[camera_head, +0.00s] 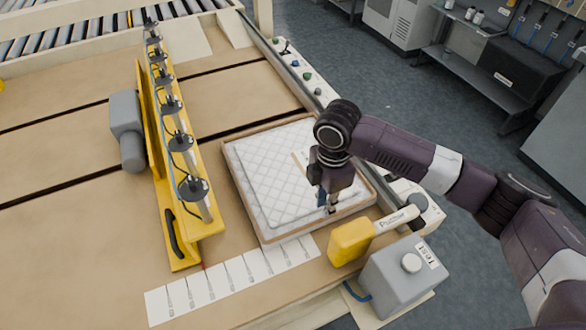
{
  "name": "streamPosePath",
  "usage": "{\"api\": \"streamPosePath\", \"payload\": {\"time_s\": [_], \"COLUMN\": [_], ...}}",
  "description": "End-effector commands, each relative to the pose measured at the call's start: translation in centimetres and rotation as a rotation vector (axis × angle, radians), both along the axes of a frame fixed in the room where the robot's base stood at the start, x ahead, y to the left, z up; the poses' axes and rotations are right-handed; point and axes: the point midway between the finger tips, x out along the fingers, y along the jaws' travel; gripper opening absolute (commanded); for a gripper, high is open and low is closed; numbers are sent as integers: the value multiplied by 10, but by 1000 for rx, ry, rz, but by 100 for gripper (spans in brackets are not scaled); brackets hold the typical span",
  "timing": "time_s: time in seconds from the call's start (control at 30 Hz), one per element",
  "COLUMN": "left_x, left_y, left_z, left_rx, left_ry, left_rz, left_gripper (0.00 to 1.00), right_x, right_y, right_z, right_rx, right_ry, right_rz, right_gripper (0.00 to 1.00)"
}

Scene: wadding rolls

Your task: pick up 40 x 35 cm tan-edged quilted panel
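The white quilted panel with tan edges (262,185) lies flat on the table, right of the yellow bar. A diamond stitch pattern shows on its top, and what looks like a second panel or layer shows beneath it. My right gripper (328,206) points down over the panel's right part, near its right edge. The gripper is small and dark here, so I cannot tell whether its fingers are open or touch the panel. My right wrist hides part of the panel's right side. My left gripper is not in view.
A yellow bar (165,180) with several upright dark-capped fittings stands left of the panel. A white label strip (232,278), a yellow handled tool (352,241) and a grey box (402,275) lie in front. Control buttons (306,76) line the table's back-right edge.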

Motion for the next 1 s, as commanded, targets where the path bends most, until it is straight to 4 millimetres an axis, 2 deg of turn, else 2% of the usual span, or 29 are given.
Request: {"api": "streamPosePath", "payload": {"time_s": [0.2, 0.4, 0.63, 0.8, 1.0], "left_x": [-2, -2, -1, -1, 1], "left_y": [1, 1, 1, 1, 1], "left_z": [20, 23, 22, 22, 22], "left_rx": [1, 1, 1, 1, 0], "left_ry": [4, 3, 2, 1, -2], "left_rz": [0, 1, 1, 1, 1], "left_gripper": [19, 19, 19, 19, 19], "right_x": [1, 1, 2, 2, 2], "right_y": [-5, -4, -4, -4, -4], "right_z": [-27, -51, -53, -53, -52], "right_rx": [-2, 0, -1, 1, 1], "right_ry": [4, 0, -1, -2, -2], "right_rz": [-2, 0, 0, 0, 0], "right_gripper": [17, 17, 17, 0, 0]}}
